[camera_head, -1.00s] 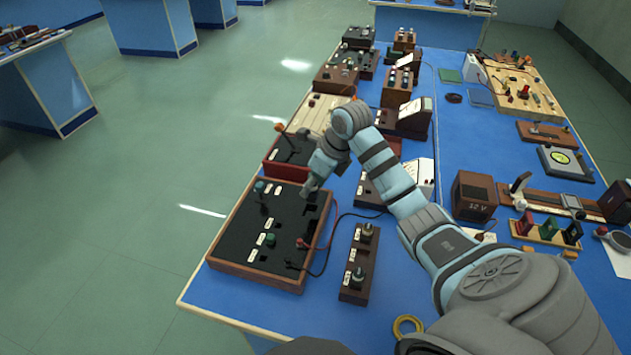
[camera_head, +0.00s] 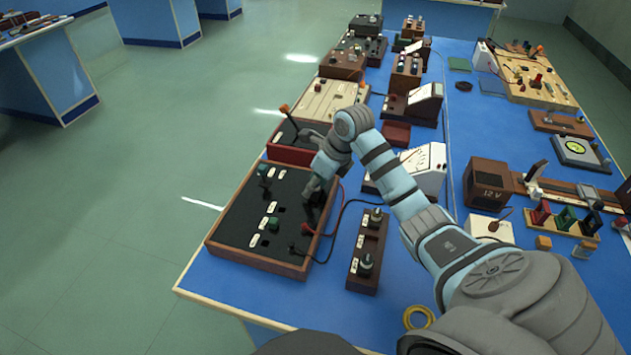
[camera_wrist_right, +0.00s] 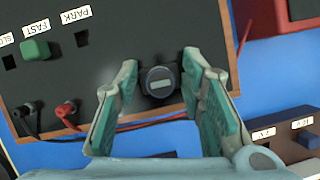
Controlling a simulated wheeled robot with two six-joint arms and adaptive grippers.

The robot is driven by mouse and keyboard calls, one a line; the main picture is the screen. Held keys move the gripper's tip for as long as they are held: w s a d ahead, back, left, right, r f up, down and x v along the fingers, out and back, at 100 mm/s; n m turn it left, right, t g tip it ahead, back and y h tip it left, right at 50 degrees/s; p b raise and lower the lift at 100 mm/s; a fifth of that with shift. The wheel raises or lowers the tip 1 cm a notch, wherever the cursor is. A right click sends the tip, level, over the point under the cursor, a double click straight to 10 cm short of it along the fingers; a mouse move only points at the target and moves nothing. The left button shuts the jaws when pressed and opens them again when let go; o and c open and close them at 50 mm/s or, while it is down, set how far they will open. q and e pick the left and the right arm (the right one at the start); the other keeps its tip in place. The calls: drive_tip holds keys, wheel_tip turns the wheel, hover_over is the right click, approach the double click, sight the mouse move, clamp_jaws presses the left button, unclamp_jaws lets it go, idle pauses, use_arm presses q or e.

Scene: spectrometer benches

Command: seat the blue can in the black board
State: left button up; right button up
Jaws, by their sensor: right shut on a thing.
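The black board (camera_head: 240,212) lies in a wooden frame at the front left of the blue bench. It also fills the upper left of the right wrist view (camera_wrist_right: 125,20). My right gripper (camera_head: 312,190) is over the board's right part. In the wrist view its fingers (camera_wrist_right: 160,84) are shut on a dark round can (camera_wrist_right: 158,80) with a pale bar on its top. Its blue colour does not show clearly, and I cannot tell whether its lower end touches the board. A square opening (camera_wrist_right: 81,39) by the PARK label is empty. My left gripper is not in view.
Green blocks sit on the board, one (camera_wrist_right: 36,50) by the FAST label. Red and black plugs (camera_wrist_right: 65,110) with leads are at its edge. A wooden knob stand (camera_head: 367,255) is to its right. Bare blue bench lies in front.

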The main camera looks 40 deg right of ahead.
drive_tip(key=o, duration=1.2)
drive_tip(key=shift+r, duration=0.1)
drive_tip(key=v, duration=1.2)
